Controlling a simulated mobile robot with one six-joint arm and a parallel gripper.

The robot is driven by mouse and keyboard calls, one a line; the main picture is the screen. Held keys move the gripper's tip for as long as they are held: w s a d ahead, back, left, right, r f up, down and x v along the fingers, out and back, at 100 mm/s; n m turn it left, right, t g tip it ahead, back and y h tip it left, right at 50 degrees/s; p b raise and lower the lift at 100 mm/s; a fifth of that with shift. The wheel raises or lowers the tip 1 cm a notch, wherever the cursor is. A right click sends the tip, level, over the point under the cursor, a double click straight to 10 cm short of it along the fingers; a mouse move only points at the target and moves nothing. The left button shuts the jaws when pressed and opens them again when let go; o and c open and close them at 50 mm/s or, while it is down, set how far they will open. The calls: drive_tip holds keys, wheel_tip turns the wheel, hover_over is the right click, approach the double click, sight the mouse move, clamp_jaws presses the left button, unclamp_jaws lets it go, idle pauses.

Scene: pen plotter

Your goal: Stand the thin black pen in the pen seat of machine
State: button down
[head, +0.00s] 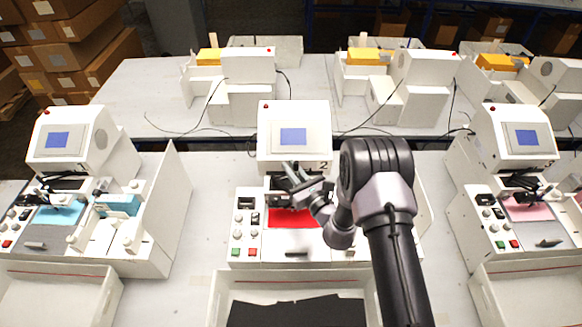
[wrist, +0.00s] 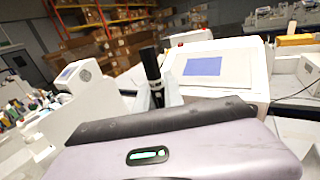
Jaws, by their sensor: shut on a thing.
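The centre machine (head: 292,140), marked 2, has a blue screen and a red sheet (head: 292,217) on its bed. My gripper (head: 293,175) is over the back of that bed, just below the screen housing. In the wrist view my gripper (wrist: 158,92) is shut on the thin black pen (wrist: 150,64), whose dark upper part sticks up between the pale fingers. The pen's lower end is hidden behind my gripper's body. I cannot make out the pen seat; my gripper and arm cover the middle of the machine in the head view.
Similar machines stand at left (head: 68,140) and right (head: 515,140), the left one with a tall side panel. A white tray (head: 222,300) with black sheets lies in front of the centre machine. Bare white table (head: 205,205) shows left of the centre machine.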

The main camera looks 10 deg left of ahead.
wheel_tip(320, 180, down, 6)
drive_tip(key=b, duration=0.6)
drive_tip(key=shift+w+a, duration=0.1)
drive_tip(key=shift+w, duration=0.05)
drive_tip(key=shift+r, duration=0.1)
drive_tip(key=shift+b, duration=0.65)
idle(0.9)
drive_tip(key=shift+f+b, duration=2.5)
drive_tip(key=shift+f, duration=0.3)
drive_tip(key=shift+r, duration=0.1)
drive_tip(key=shift+r+p, duration=1.55)
drive_tip(key=shift+r, duration=0.8)
